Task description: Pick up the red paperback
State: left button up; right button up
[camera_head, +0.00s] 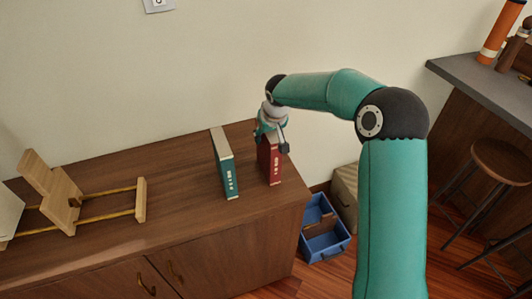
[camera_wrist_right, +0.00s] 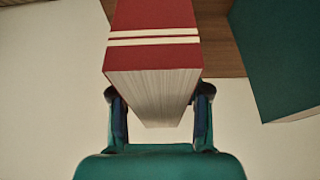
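The red paperback (camera_head: 271,165) stands upright near the right end of the wooden cabinet top, its spine facing me. My right gripper (camera_head: 270,138) is at its upper end in the head view. In the right wrist view the red book (camera_wrist_right: 153,50), with two white bands and pale page edges, lies between the two fingers of my right gripper (camera_wrist_right: 159,95). One finger is on each side; I cannot tell whether they touch the book. The book appears to rest on the cabinet. My left gripper is not in view.
A teal book (camera_head: 225,165) stands just left of the red one; it also shows in the wrist view (camera_wrist_right: 285,55). A wooden rack (camera_head: 70,200) is at the left of the cabinet (camera_head: 150,225). A blue crate (camera_head: 322,232) sits on the floor at right.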

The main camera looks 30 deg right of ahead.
grip_shut()
jog(key=shift+w+r, duration=0.1)
jog(key=shift+r, duration=0.05)
